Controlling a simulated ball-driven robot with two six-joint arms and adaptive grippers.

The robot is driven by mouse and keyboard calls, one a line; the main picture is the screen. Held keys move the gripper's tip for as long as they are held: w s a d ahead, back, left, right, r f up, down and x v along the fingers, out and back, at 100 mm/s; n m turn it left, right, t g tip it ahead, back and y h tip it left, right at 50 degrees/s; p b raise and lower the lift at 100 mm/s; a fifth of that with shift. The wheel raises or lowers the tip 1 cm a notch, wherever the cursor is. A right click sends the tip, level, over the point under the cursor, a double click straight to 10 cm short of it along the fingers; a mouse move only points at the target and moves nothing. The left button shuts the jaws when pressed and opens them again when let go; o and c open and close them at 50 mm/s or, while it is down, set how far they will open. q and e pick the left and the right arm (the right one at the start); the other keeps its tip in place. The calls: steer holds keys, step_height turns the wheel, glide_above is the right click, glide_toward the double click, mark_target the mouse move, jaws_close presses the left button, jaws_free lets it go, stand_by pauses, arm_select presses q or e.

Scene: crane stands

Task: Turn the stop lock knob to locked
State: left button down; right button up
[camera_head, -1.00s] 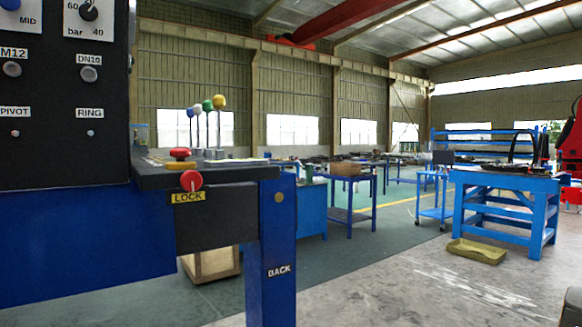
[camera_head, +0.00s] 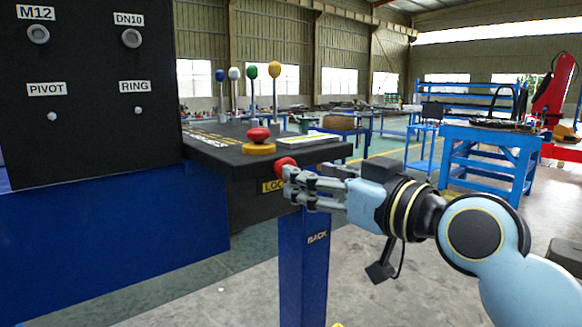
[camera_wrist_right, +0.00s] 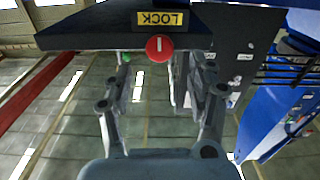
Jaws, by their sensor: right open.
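The red stop lock knob (camera_head: 286,164) is on the front edge of the black console, beside a yellow LOCK label (camera_head: 270,186), which my right gripper partly covers. My right gripper (camera_head: 288,186) comes in from the right, its fingertips close to the knob. In the right wrist view the knob (camera_wrist_right: 159,48) shows a white mark pointing roughly toward the LOCK label (camera_wrist_right: 160,18). The open fingers (camera_wrist_right: 162,70) stand to either side of the knob; I cannot tell whether they touch it. My left gripper is not in view.
A red mushroom button on a yellow base (camera_head: 259,141) sits on the console top (camera_head: 215,150) above the knob. Several ball-topped levers (camera_head: 253,90) stand behind it. A blue post (camera_head: 302,265) marked BACK is below.

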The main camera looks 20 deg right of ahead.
mark_target(278, 166)
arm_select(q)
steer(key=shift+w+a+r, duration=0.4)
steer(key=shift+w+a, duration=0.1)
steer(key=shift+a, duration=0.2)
arm_select(e)
steer(key=x, duration=0.6)
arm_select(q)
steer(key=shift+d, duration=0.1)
